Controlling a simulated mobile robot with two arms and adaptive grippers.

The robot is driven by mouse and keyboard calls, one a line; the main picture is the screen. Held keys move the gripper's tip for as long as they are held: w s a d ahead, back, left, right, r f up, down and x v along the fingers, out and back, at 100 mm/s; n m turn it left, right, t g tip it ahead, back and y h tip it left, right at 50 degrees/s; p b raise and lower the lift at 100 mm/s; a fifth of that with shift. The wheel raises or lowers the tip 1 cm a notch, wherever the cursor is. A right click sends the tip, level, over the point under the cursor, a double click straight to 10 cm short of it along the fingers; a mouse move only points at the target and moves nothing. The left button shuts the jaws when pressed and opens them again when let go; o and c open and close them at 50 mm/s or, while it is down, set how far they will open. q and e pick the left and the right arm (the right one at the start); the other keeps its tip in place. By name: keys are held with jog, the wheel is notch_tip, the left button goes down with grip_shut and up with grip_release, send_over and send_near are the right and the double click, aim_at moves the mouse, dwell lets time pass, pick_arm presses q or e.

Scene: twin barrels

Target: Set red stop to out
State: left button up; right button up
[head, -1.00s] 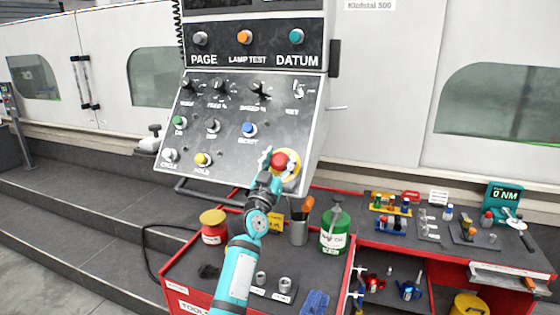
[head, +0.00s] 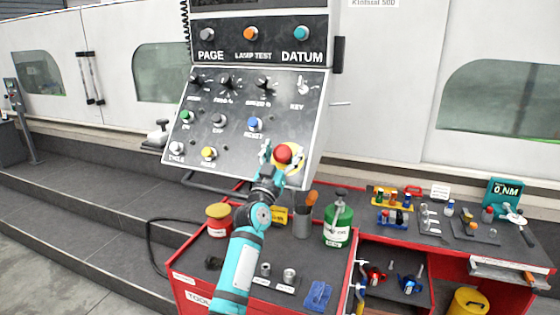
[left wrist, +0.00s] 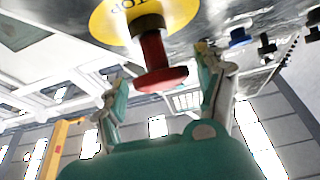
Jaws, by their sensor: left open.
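The red stop (head: 283,154) is a red mushroom button on a yellow round plate at the lower right of the sloped grey control panel (head: 295,112). In the left wrist view the red stop (left wrist: 157,66) stands out from its yellow plate (left wrist: 125,14), which bears the letters "TOP". My left gripper (head: 276,155) is open at the button. In the left wrist view its two teal fingers (left wrist: 161,75) are spread on either side of the red head, with a visible gap on each side. My right gripper is not in view.
A yellow knob (head: 208,153) and a blue button (head: 254,124) sit left of the stop. Below is a red tool cart (head: 190,272) with a red jar (head: 219,220), a cup of tools (head: 302,224) and a green bottle (head: 338,224). A red workbench (head: 450,260) stands at right.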

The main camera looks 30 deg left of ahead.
pick_arm(q)
jog(key=v, duration=1.2)
jog(key=shift+d, duration=0.2)
jog(key=shift+w, duration=0.1)
